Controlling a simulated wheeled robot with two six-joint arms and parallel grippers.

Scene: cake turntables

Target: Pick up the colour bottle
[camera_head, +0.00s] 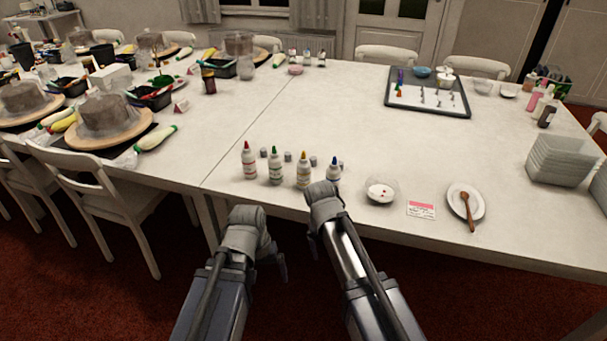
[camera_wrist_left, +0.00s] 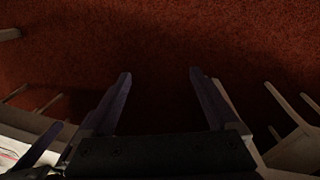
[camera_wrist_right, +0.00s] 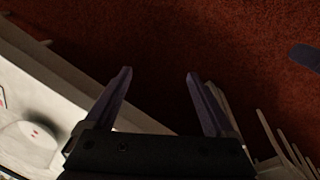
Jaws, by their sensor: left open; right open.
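Several white colour bottles stand upright in a row near the table's front edge in the head view. They are a red-capped bottle (camera_head: 249,161), a green-capped bottle (camera_head: 275,167), a yellow-capped bottle (camera_head: 304,171) and a blue-capped bottle (camera_head: 334,172). My left gripper (camera_head: 280,268) is open and empty, below and in front of the table edge; its fingers (camera_wrist_left: 160,75) show only red carpet between them. My right gripper is open and empty; its fingers (camera_wrist_right: 160,75) show in the right wrist view. In the head view its wrist partly hides the blue-capped bottle's lower part.
A white bowl (camera_head: 391,188), a card (camera_head: 421,210) and a plate (camera_head: 477,212) with a wooden spoon lie right of the bottles. Small grey pots stand behind them. Clear containers (camera_head: 560,160) stack at right. The table middle is clear.

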